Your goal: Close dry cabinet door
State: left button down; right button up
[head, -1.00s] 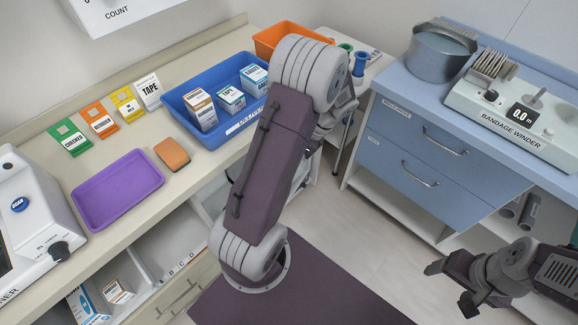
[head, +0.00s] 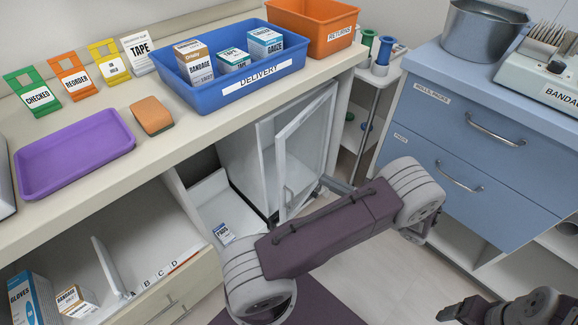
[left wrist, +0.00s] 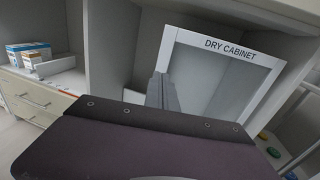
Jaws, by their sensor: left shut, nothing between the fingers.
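The dry cabinet (head: 263,150) stands under the counter. Its glazed, white-framed door (head: 306,140) stands ajar, swung out, with a handle on its left edge. In the left wrist view, the door's top rail carries the label DRY CABINET (left wrist: 230,48). My left gripper (head: 324,183) is shut and empty, close to the door's lower right part, partly hidden by my arm. In the left wrist view its fingers (left wrist: 161,90) overlap the door's left edge; contact cannot be told. My right gripper (head: 446,312) is at the lower right, cut off by the frame edge.
The counter above holds a blue delivery tray (head: 240,100), an orange returns bin (head: 345,40) and a purple tray (head: 70,152). A blue drawer unit (head: 465,140) stands at the right, with floor between.

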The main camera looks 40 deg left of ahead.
aim_at(280, 157)
pick_arm(q)
jog(key=a+b, duration=0.1)
jog(key=a, duration=0.3)
jog(key=s+a+b, duration=0.1)
jog(key=a, duration=0.3)
jog(key=s+a+b, duration=0.1)
jog(key=a+b, duration=0.1)
jog(key=a, duration=0.3)
jog(key=shift+f, duration=0.1)
jog(key=shift+a, duration=0.15)
pick_arm(e)
notch_tip(280, 157, down, 4)
jog(key=shift+f, duration=0.1)
pick_arm(q)
jog(key=shift+a, duration=0.15)
jog(key=a+p, duration=0.3)
jog(key=a, duration=0.4)
jog(key=shift+s+a+r, duration=0.3)
jog(key=shift+a+r, duration=0.05)
pick_arm(e)
jog(key=r, duration=0.2)
jog(key=shift+d+r, duration=0.4)
pick_arm(q)
jog(key=shift+r, duration=0.1)
pick_arm(e)
jog(key=shift+r, duration=0.1)
